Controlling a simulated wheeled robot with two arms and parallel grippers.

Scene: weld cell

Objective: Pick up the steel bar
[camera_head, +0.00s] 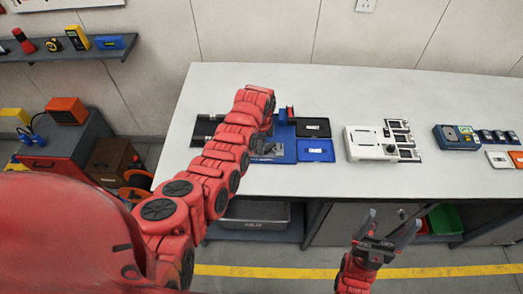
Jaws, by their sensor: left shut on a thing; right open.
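My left arm reaches up from the lower left, and its wrist (254,103) is above the bench beside a blue mat. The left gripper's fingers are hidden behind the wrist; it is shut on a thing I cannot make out. I cannot pick out the steel bar for certain. A small grey shape (270,147) shows at the arm's right edge over the blue mat (283,151). A dark tray-like item (206,127) lies left of the arm, partly covered by it. My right gripper (389,232) is open and empty in front of the bench, low in the picture.
The white bench (330,86) carries a black case (313,127), a blue case (315,150), a white device (371,144) and a dark blue device (456,137). A grey bin (254,222) and a green bin (446,220) sit below. The bench's back strip is clear.

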